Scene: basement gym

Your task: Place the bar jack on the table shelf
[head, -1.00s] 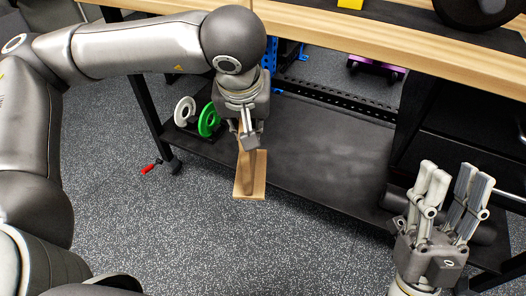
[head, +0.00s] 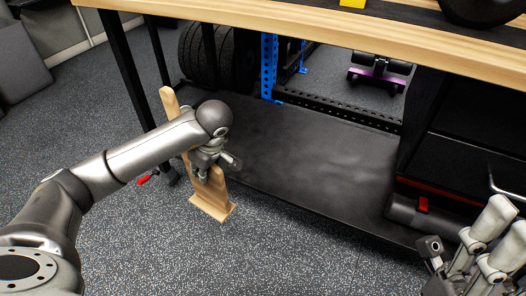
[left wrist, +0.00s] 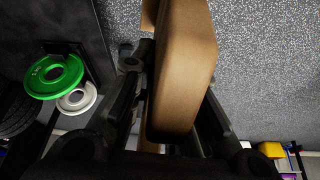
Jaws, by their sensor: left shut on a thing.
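The wooden bar jack (head: 170,104) has a flat base and a long upright part. My left gripper (head: 213,166) is shut on its upright part and holds it in front of the table's left end. The jack leans a little, and I cannot tell whether its base touches the floor. In the left wrist view the jack (left wrist: 185,60) lies between the fingers. The black lower shelf (head: 300,150) of the table is behind and to the right of the gripper, its middle bare. My right gripper (head: 462,258) is at the lower right, fingers apart, empty and partly cut off.
A black cylinder (head: 432,216) lies at the shelf's right end beside a dark cabinet (head: 465,150). The wooden tabletop (head: 270,25) overhangs the shelf. A green plate (left wrist: 54,76) and a white plate (left wrist: 77,98) show in the left wrist view. A red-handled thing (head: 146,180) is near the left table leg.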

